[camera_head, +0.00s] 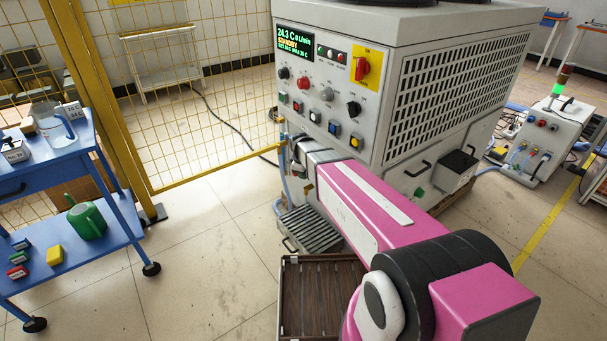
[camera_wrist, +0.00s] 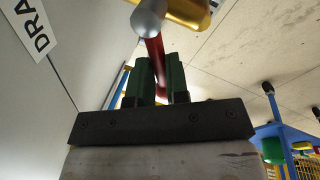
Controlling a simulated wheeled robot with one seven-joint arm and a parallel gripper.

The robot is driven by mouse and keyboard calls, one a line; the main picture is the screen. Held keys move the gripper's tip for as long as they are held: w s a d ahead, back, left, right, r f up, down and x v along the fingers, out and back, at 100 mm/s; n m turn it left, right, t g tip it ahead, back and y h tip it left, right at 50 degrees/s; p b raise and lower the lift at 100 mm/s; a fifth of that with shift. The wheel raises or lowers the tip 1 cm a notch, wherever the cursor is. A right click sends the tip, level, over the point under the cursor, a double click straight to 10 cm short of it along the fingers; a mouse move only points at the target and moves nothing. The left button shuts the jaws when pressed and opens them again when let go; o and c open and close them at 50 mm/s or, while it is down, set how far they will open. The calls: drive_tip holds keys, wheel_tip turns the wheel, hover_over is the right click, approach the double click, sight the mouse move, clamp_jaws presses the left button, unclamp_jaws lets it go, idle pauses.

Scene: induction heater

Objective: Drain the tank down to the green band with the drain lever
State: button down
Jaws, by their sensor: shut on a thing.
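In the wrist view, my gripper (camera_wrist: 158,82) has its green fingers shut on the red drain lever (camera_wrist: 154,48). The lever runs from between the fingers up to a grey rounded end (camera_wrist: 148,18) beside a brass valve body (camera_wrist: 190,10). A partly cut-off label reading "DRA" (camera_wrist: 32,28) is on the pale panel at left. In the head view, my pink arm reaches to the lower front of the grey machine (camera_head: 440,95); the lever and fingertips cannot be made out there. No green band or water level can be read in either view.
The machine's display (camera_head: 295,40) reads 24.3 C, 0 L/min, STANDBY. A yellow mesh fence (camera_head: 190,90) stands at left, with a blue cart (camera_head: 75,165) in front. A slatted brown crate (camera_head: 318,295) sits on the floor beside my arm.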

drive_tip(key=c, duration=1.1)
unclamp_jaws()
wheel_tip(320, 180, up, 11)
drive_tip(key=s, duration=0.2)
drive_tip(key=shift+a+f, duration=0.2)
drive_tip(key=shift+a, duration=0.25)
